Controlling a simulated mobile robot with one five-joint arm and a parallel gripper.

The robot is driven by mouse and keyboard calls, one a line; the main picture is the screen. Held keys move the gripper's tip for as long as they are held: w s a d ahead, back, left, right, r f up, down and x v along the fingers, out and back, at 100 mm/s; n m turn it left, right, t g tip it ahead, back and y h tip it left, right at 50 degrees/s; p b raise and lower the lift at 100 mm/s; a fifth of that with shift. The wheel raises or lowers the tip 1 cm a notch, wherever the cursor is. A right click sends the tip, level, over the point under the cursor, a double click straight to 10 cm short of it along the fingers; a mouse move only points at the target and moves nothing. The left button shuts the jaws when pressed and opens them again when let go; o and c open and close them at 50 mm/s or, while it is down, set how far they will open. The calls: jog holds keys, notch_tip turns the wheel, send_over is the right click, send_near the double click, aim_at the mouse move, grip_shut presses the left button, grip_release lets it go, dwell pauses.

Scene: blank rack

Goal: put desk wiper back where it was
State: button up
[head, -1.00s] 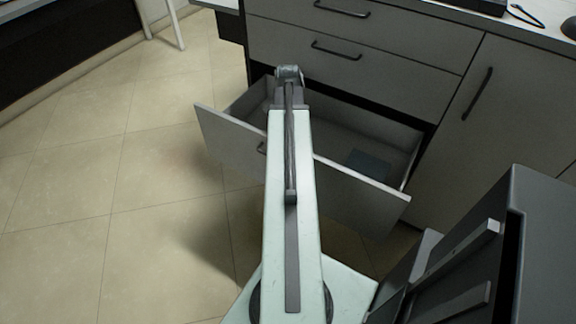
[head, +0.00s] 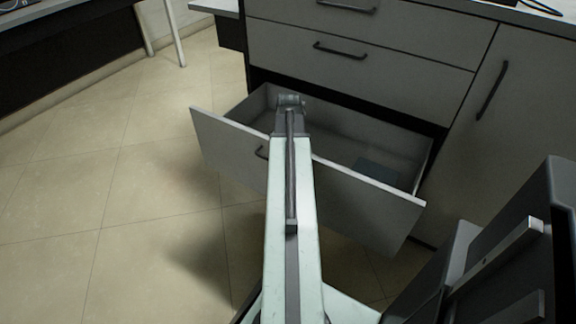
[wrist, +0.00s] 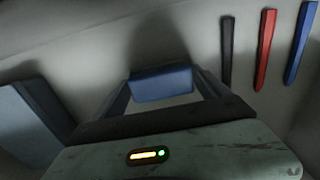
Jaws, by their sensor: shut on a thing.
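The desk wiper is a small blue block (wrist: 162,85) between the fingers of my gripper (wrist: 163,92) in the wrist view. My gripper is shut on it, over the pale inside of the open drawer (head: 310,190). In the head view my arm reaches over the drawer front, and its end is at the drawer's back left part. The fingers and the wiper are hidden there. I cannot tell whether the wiper touches the drawer bottom.
In the wrist view, a black marker (wrist: 227,52), a red marker (wrist: 265,48) and a blue marker (wrist: 298,43) lie to the right. A blue-grey flat box (wrist: 30,122) lies at left; it also shows in the drawer's right part (head: 377,171). Shut drawers (head: 360,50) are above.

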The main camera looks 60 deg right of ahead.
jog(key=shift+f, duration=0.1)
jog(key=o, duration=1.1)
jog(key=shift+o, duration=0.2)
notch_tip(320, 180, up, 12)
jog(key=p, duration=1.2)
